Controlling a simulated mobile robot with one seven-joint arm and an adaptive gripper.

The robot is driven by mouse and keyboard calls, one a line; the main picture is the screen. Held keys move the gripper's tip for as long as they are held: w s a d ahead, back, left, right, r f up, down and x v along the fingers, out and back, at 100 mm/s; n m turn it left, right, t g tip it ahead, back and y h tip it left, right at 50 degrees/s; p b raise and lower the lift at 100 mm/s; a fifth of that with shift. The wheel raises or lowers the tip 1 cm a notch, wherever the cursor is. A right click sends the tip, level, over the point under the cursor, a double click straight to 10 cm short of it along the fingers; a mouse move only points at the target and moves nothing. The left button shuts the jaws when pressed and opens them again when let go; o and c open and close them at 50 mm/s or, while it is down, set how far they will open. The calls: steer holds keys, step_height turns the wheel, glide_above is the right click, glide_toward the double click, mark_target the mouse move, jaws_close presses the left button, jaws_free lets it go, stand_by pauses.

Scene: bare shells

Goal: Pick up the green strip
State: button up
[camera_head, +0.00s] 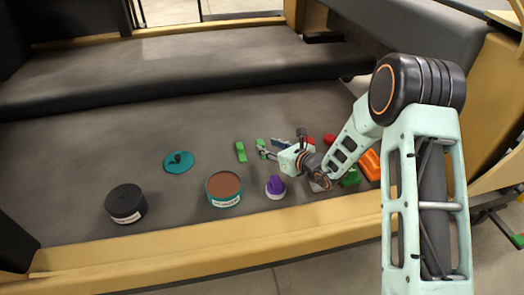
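A green strip (240,152) lies flat on the dark grey surface, just left of my gripper. A second small green piece (261,145) is right at the fingertips of my gripper (263,152). My gripper points left, low over the surface, at the end of my pale green arm. Its fingers are too small to tell whether they are parted or closed, or whether they touch that green piece. Which green piece is the named strip is not certain; the left one shows whole.
A teal lid (180,162), a black jar (126,204), an open teal tub with brown contents (224,189) and a purple-topped container (275,187) stand left and in front. Red, green and orange objects (371,164) lie right, partly behind my arm. A yellow ledge (200,257) borders the front.

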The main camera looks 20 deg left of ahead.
mark_target(263, 145)
steer(key=x, duration=0.3)
steer(key=shift+a+f+b, duration=0.1)
steer(key=shift+f+b, duration=0.05)
steer(key=shift+b, duration=0.15)
steer(key=shift+c, duration=0.2)
steer(key=c, duration=0.8)
